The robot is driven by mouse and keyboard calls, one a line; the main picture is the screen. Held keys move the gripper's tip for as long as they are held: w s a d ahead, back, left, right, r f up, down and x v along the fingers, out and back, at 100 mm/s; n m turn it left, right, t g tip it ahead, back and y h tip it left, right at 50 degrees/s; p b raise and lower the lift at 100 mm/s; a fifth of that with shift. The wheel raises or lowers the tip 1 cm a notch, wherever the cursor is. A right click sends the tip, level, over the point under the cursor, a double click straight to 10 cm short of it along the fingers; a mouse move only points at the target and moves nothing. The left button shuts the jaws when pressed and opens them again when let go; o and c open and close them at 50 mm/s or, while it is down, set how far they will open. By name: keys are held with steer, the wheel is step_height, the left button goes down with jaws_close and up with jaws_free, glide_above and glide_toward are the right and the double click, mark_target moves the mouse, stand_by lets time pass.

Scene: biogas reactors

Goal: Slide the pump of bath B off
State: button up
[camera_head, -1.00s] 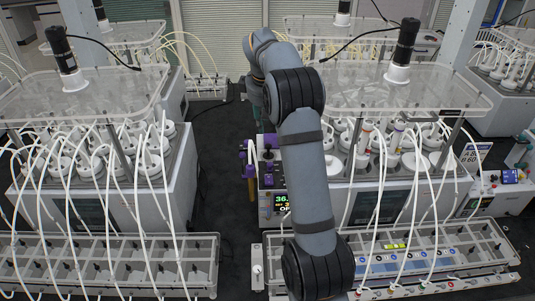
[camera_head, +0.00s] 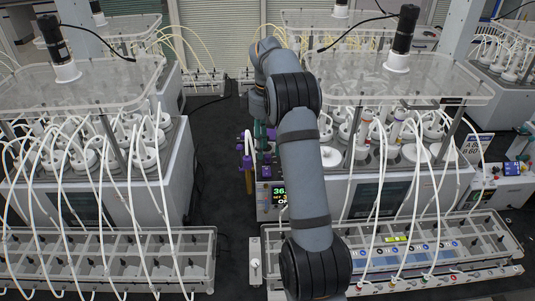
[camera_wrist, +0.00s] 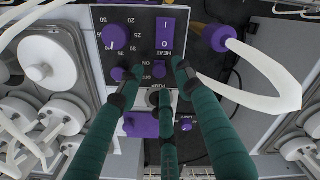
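A control panel fills the upper middle of the wrist view. It bears a purple dial (camera_wrist: 116,37) with a number scale, a purple HEAT switch (camera_wrist: 165,31) marked I and O, and a small purple pump slider (camera_wrist: 158,69) near the words ON and PUMP. My gripper (camera_wrist: 159,78) has three green fingers pointing at the panel. Their tips are apart around the pump slider; contact cannot be told. In the head view my gripper (camera_head: 265,143) is at the left end of the middle bath (camera_head: 360,202), partly hidden by my arm. No letter B is readable on this bath.
A purple fitting with a white hose (camera_wrist: 222,38) sits right of the panel in the wrist view. Bottles and tubes fill the baths. A clear plate (camera_head: 400,80) covers the middle bath. A dark floor gap (camera_head: 215,150) lies left of it. A tray (camera_head: 110,262) stands front left.

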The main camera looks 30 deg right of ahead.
steer(key=shift+f, duration=0.8)
steer(key=shift+c, duration=1.4)
jaws_close()
